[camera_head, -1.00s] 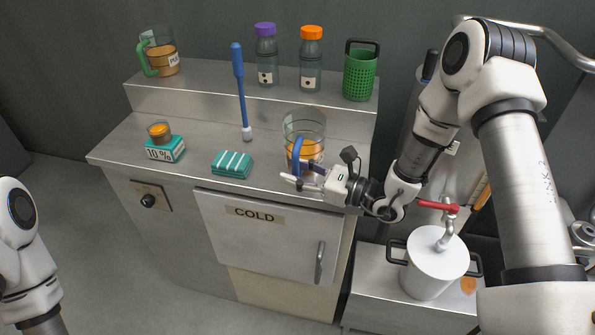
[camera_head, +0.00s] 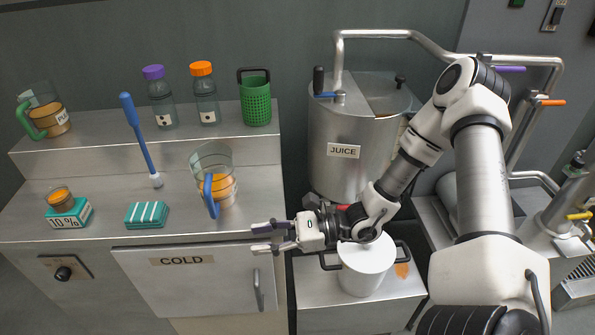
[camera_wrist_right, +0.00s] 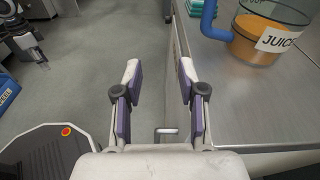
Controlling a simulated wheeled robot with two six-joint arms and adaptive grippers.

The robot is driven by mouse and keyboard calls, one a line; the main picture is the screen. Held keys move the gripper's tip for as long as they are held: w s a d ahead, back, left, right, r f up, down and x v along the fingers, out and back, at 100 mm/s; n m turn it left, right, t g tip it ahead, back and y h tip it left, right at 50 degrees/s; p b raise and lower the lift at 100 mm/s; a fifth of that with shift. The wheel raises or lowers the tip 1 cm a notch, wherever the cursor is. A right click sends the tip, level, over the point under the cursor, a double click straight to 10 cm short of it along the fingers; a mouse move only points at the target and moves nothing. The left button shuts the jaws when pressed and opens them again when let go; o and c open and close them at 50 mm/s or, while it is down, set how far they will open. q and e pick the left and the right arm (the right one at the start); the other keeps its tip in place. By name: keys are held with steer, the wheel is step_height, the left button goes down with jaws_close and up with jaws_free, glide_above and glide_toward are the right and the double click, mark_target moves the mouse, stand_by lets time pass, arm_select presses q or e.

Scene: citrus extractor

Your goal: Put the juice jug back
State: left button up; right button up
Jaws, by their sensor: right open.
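The juice jug (camera_head: 222,188) is a clear jug with a blue handle and some orange juice. It stands upright on the steel counter (camera_head: 90,222), near its right end. In the right wrist view the jug (camera_wrist_right: 262,42), labelled JUICE, is at the upper right. My right gripper (camera_head: 262,238) is open and empty, off the counter's front edge, below and right of the jug and apart from it. Its spread fingers (camera_wrist_right: 158,85) show nothing between them. What seems to be my left gripper (camera_wrist_right: 40,58) shows small at the wrist view's upper left; its jaws are unclear.
A green-handled jug (camera_head: 44,112), two capped bottles (camera_head: 206,103) and a green basket (camera_head: 256,100) stand on the raised shelf. A blue-handled tool (camera_head: 140,138), a folded cloth (camera_head: 147,214) and a 10 % block (camera_head: 69,213) are left of the jug. A white pot (camera_head: 366,268) stands below right.

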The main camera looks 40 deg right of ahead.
steer(key=s+a+f+n+g+h, duration=0.35)
steer(key=s+f+n+g, duration=0.35)
steer(key=s+f+g, duration=0.55)
steer(key=s+d+f+n+h, duration=0.7)
steer(key=s+f+n+h, duration=0.25)
steer(key=n, duration=0.35)
steer(key=w+a+r+n+t+p, duration=0.3)
steer(key=p, duration=0.1)
steer(key=shift+r+n, duration=0.15)
steer(key=shift+n, duration=0.15)
